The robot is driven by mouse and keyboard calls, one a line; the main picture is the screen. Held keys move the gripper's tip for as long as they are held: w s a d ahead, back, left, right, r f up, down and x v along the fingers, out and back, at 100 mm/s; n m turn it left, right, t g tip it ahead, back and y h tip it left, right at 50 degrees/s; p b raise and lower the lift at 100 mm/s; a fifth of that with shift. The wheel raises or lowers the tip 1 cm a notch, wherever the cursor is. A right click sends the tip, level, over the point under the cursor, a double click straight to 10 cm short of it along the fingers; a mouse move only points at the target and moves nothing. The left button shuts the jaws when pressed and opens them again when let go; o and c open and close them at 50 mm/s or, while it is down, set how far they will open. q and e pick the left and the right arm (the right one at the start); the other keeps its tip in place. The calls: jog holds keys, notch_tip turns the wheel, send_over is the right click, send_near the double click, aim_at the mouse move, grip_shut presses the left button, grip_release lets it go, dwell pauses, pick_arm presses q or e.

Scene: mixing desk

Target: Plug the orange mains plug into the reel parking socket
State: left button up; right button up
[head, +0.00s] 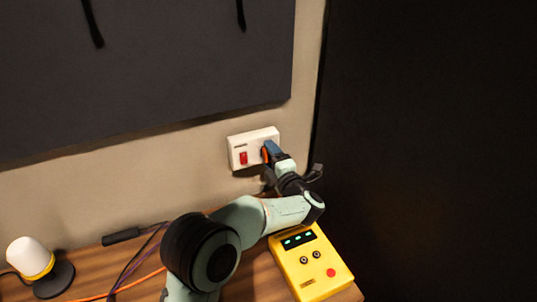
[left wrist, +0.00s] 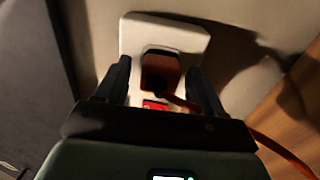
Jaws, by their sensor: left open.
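The orange mains plug (left wrist: 160,72) sits against the face of a white wall socket plate (head: 236,142) with a red switch. In the head view only a sliver of the plug (head: 265,156) shows, at the plate's right half. My left gripper (left wrist: 159,78) is open, with one finger on each side of the plug and a gap visible at both sides. Its orange cable (left wrist: 285,152) runs off to the lower right in the left wrist view. How deep its pins sit is hidden. No cable reel can be made out. My right gripper is out of view.
A yellow box (head: 318,273) with displays and knobs stands on the wooden desk below the socket. A white and yellow lamp-like object (head: 32,257) and a black handle-like object (head: 121,236) with cables lie at left. A dark panel hangs above.

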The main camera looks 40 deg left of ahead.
pick_arm(q)
jog(key=shift+b, duration=0.45)
dwell(0.8)
grip_shut()
jog(key=shift+b+v, duration=1.2)
jog(key=shift+v, duration=1.8)
